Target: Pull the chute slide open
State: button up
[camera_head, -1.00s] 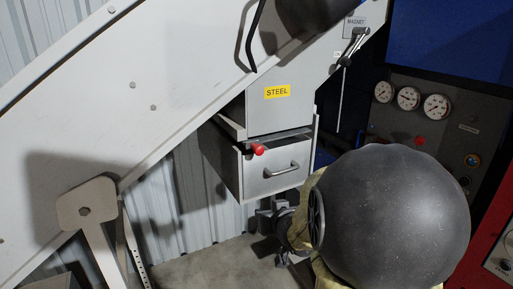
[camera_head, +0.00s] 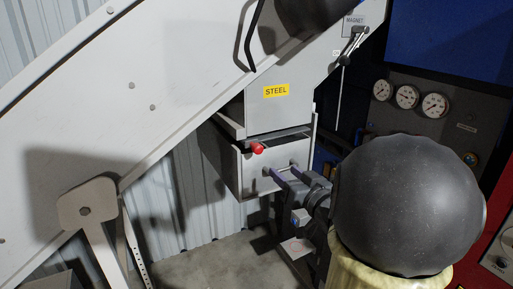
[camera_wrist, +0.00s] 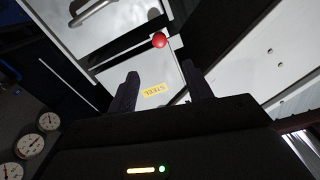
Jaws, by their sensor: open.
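The chute slide shows as a thin plate edge (camera_head: 283,136) under the grey chute box (camera_head: 287,108) with the yellow STEEL label. Its red knob (camera_head: 257,148) sticks out at the front left. In the wrist view the red knob (camera_wrist: 159,40) is just beyond my fingertips, roughly between them in the picture. My gripper (camera_head: 281,169) is open and empty, in front of the grey drawer (camera_head: 252,182) below the slide and lower right of the knob. My fingers (camera_wrist: 161,74) do not visibly touch the knob. How far the slide is drawn is unclear.
The drawer handle (camera_wrist: 91,11) shows in the wrist view; my gripper hides it in the head view. The white sloping conveyor side (camera_head: 150,95) fills the left. A gauge panel (camera_head: 420,115) stands at right. Floor below is open.

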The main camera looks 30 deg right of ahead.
aim_at(259, 150)
jog(key=w+p, duration=0.2)
jog(key=w, duration=0.3)
jog(key=w+p, duration=0.2)
jog(key=w, duration=0.4)
jog(key=w+p, duration=0.2)
jog(key=w, duration=0.3)
jog(key=shift+w+a, duration=0.25)
jog(key=shift+w, duration=0.05)
grip_shut()
